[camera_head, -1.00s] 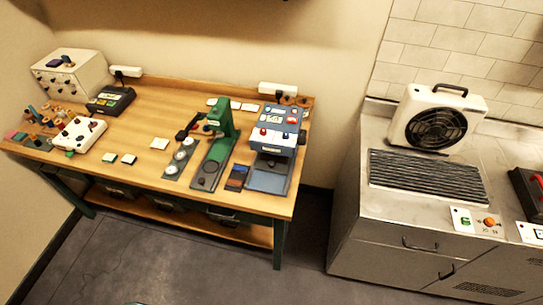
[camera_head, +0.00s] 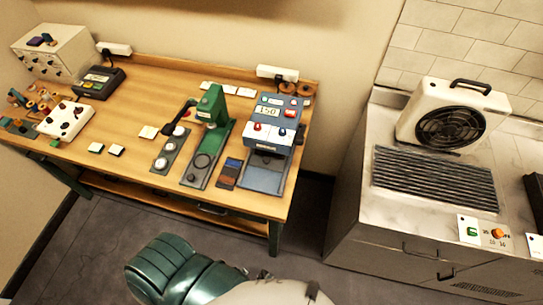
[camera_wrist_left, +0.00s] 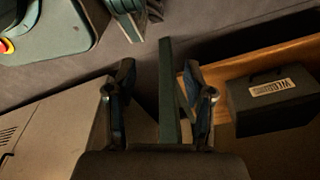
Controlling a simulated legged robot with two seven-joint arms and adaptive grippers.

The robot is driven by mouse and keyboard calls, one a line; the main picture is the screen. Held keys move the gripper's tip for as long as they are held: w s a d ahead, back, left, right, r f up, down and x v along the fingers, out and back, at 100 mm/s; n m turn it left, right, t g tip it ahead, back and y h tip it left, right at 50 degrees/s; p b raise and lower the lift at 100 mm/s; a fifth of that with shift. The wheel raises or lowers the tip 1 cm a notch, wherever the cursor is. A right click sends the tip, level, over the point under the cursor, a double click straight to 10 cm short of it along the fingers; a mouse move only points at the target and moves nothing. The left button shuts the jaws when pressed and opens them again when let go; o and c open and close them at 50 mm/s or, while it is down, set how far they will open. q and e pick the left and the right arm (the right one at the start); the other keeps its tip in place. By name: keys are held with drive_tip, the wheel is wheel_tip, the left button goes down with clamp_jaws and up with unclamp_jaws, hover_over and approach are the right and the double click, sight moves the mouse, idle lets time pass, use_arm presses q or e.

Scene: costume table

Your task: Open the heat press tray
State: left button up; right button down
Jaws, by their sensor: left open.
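The heat press (camera_head: 274,132) is a blue-grey unit with a lit display on the right end of the wooden table. Its flat blue-grey tray part (camera_head: 264,179) lies at the front, below the press head; how far it is out I cannot tell. My left gripper shows in the left wrist view (camera_wrist_left: 158,95), with its two fingers apart and nothing held between them. A green table leg stands beyond the fingers there. The heat press is not visible in that view. My right gripper is not in view.
A green hand press (camera_head: 211,108) stands left of the heat press, with small dark pads (camera_head: 230,172) between them. A steel counter (camera_head: 362,226) with a fan unit is at right. A dark labelled box (camera_wrist_left: 272,101) sits on the wooden lower shelf.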

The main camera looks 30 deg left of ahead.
sight(265, 160)
use_arm(q)
drive_tip(key=w+r+t, duration=0.1)
drive_tip(key=w+r, duration=0.3)
drive_tip(key=r, duration=0.5)
drive_tip(key=w+r, duration=0.3)
drive_tip(key=r, duration=0.7)
drive_tip(key=w+r+t, duration=0.1)
drive_tip(key=w+r, duration=0.3)
drive_tip(key=r, duration=0.5)
drive_tip(key=w+a+r+t+h, duration=0.1)
drive_tip(key=w+a+r+t, duration=0.25)
drive_tip(key=r, duration=0.35)
drive_tip(key=w+a+r+t, duration=0.3)
drive_tip(key=a+r, duration=0.1)
drive_tip(key=r, duration=0.3)
drive_tip(key=w+a+r+t+h, duration=0.1)
drive_tip(key=w+a+r+t, duration=0.25)
drive_tip(key=r, duration=0.45)
drive_tip(key=shift+n, duration=0.3)
drive_tip(key=x, duration=1.7)
drive_tip(key=shift+s+f+p, duration=0.2)
drive_tip(key=shift+f+p, duration=0.15)
drive_tip(key=shift+c, duration=0.3)
drive_tip(key=shift+a, duration=0.1)
clamp_jaws()
